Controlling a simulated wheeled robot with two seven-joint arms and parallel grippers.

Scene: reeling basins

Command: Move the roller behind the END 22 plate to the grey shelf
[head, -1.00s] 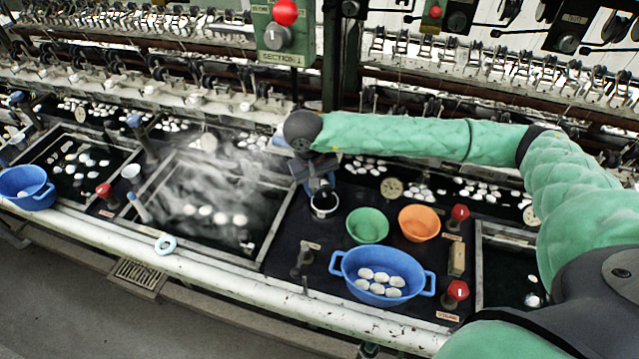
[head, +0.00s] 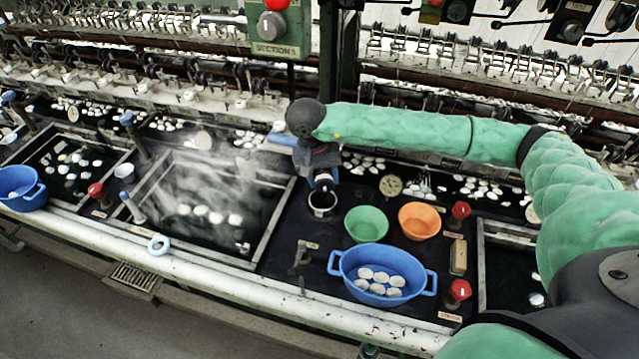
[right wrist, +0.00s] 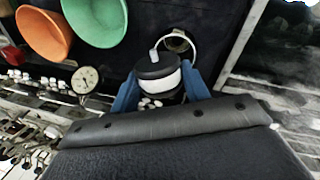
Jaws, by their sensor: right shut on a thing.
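My right gripper (head: 322,182) points down over the dark deck, just behind a white-rimmed black cup (head: 322,203). In the right wrist view its blue fingers (right wrist: 160,92) are shut on a short round roller (right wrist: 157,78), white with black ends and a small pale stub on top. The cup's white rim (right wrist: 181,44) shows just beyond the roller; whether they touch I cannot tell. In the head view the roller is mostly hidden by the gripper. I cannot read an END 22 plate or pick out the grey shelf with certainty. My left gripper is not in view.
A green bowl (head: 366,224), an orange bowl (head: 418,221) and a blue basin (head: 383,277) with several white cocoons stand to the right. A steaming basin (head: 262,244) lies to the left. A dial (head: 391,186) and red knobs (head: 460,209) stand near. Reeling machinery runs along the back.

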